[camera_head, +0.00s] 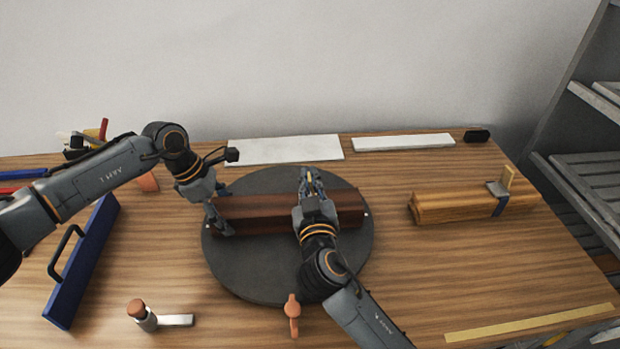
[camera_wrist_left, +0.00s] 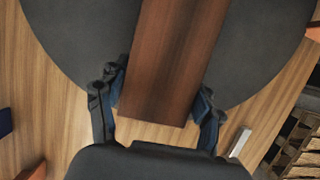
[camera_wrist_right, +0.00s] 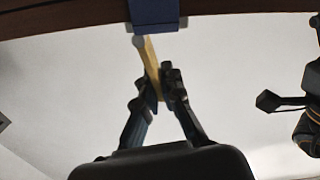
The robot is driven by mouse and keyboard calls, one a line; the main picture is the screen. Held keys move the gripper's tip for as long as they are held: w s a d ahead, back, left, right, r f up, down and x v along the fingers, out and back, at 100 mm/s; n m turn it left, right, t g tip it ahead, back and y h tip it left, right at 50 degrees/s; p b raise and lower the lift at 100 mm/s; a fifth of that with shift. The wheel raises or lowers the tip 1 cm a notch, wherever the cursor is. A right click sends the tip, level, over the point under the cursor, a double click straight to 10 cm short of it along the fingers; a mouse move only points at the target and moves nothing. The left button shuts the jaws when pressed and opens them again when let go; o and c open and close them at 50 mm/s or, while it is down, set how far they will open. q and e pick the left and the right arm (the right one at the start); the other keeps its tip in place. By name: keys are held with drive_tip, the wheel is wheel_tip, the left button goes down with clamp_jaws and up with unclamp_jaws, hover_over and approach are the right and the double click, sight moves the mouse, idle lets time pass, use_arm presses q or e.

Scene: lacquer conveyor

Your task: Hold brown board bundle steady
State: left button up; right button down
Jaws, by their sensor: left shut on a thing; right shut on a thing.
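The brown board bundle (camera_head: 262,213) lies across the dark round turntable (camera_head: 270,280). My left gripper (camera_head: 222,209) is shut on the bundle's left end; in the left wrist view its fingers sit on both sides of the bundle (camera_wrist_left: 172,60). My right gripper (camera_head: 310,179) reaches over the bundle's middle. In the right wrist view it is shut on a light wooden stick (camera_wrist_right: 150,58), which comes from a blue piece (camera_wrist_right: 155,12) against the brown bundle. In the head view my right wrist hides most of the blue piece.
A light-wood bundle (camera_head: 455,205) with a blue band lies at the right. A blue bar with handle (camera_head: 85,262) lies at the left. A small hammer-like tool (camera_head: 150,316) and an orange-brown piece (camera_head: 292,313) lie in front. White panels (camera_head: 285,150) lie at the back.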

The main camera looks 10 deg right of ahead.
drive_tip(key=shift+a, duration=0.1)
drive_tip(key=n, duration=0.1)
drive_tip(key=a+n, duration=0.1)
drive_tip(key=n, duration=0.1)
drive_tip(key=a+f+n, duration=0.1)
drive_tip(key=n, duration=0.1)
drive_tip(key=shift+a+f+n, duration=0.3)
drive_tip(key=shift+f+n, duration=0.05)
drive_tip(key=shift+n, duration=0.55)
drive_tip(key=shift+a+f+n, duration=0.25)
drive_tip(key=shift+f+n, duration=0.05)
drive_tip(key=shift+n, duration=0.6)
drive_tip(key=c, duration=1.5)
unclamp_jaws()
drive_tip(key=s, duration=1.2)
